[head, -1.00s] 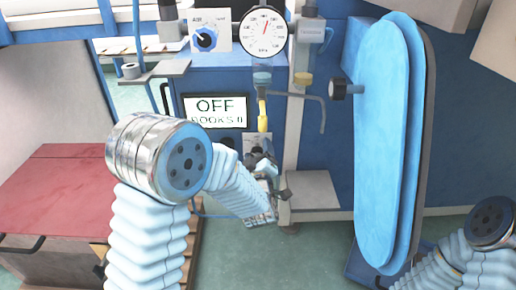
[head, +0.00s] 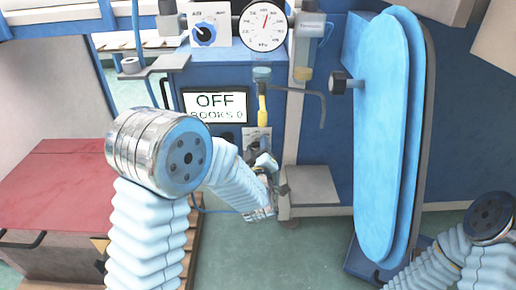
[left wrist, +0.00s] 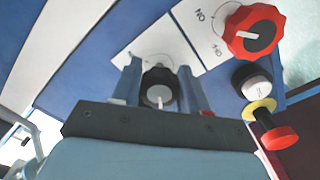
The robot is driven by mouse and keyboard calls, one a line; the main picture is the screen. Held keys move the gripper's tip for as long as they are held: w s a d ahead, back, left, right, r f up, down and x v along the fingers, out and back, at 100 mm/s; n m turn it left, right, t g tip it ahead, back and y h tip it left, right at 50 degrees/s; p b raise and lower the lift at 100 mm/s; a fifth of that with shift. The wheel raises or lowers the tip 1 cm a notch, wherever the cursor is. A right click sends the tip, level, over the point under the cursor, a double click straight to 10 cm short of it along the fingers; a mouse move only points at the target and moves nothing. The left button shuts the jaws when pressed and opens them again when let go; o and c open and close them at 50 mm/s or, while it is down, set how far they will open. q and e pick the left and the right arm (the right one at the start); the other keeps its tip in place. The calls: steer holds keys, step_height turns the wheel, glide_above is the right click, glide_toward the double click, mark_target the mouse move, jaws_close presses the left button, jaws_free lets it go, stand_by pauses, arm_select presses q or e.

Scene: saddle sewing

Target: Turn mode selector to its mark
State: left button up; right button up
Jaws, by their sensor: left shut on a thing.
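The mode selector seems to be a black knob (left wrist: 158,97) with a white pointer line on a white plate (left wrist: 160,44), in the left wrist view. The plate's lettering and mark cannot be read. My left gripper (left wrist: 160,80) has one finger on each side of the knob and is shut on it. In the head view the left gripper (head: 262,161) is small, at the lower front of the blue machine, in front of a pale plate (head: 257,139). The knob itself is hard to make out there. My right gripper is outside both views.
A red knob (left wrist: 254,31), a black-and-white button (left wrist: 256,88) and a red-and-yellow button (left wrist: 276,132) sit beside the selector. A screen (head: 215,103) reads OFF. A gauge (head: 263,26) and an air knob (head: 204,33) are above. A blue padded board (head: 385,140) stands right.

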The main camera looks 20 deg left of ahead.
arm_select(q)
steer(key=m, duration=0.3)
steer(key=shift+f, duration=0.15)
steer(key=m+p, duration=0.1)
steer(key=m, duration=0.1)
steer(key=shift+m, duration=0.4)
steer(key=m+p, duration=0.2)
steer(key=m, duration=0.3)
steer(key=shift+s+a, duration=0.1)
steer(key=m+p, duration=0.3)
steer(key=m, duration=0.3)
steer(key=shift+a+m, duration=0.1)
steer(key=shift+m, duration=0.2)
steer(key=m+p, duration=0.2)
steer(key=m, duration=0.2)
steer(key=shift+s, duration=0.1)
steer(key=shift+a+m+p, duration=0.15)
steer(key=shift+m+p, duration=0.45)
steer(key=shift+m, duration=0.3)
